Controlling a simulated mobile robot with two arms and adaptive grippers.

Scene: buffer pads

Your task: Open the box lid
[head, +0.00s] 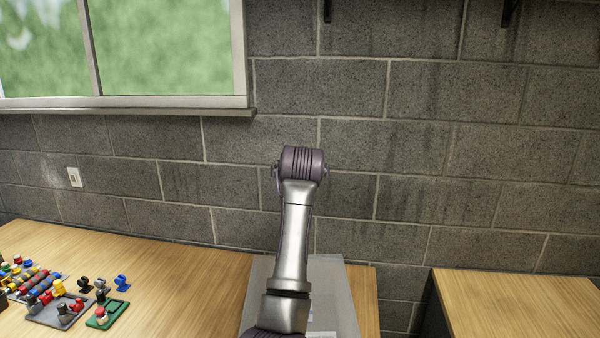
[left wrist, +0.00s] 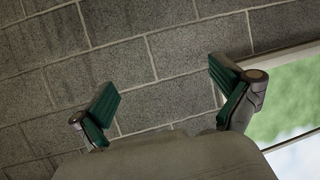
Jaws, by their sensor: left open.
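A grey, flat-topped thing, likely the box (head: 345,300), stands on the wooden table at the bottom middle of the head view. One of my arms covers much of it, and its lower part is cut off by the frame edge, so I cannot make out the lid. My left gripper (left wrist: 165,92) shows in the left wrist view with its two green-padded fingers wide apart. Nothing is between them, and only wall and window lie behind. The box is not in that view. Neither gripper's fingers show in the head view.
The wooden table (head: 180,290) is clear left of the grey thing. Colourful small parts on a grey tray (head: 57,312) and a green tray (head: 107,315) lie at the far left. A second table (head: 520,300) stands right across a gap. A block wall (head: 420,150) rises behind.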

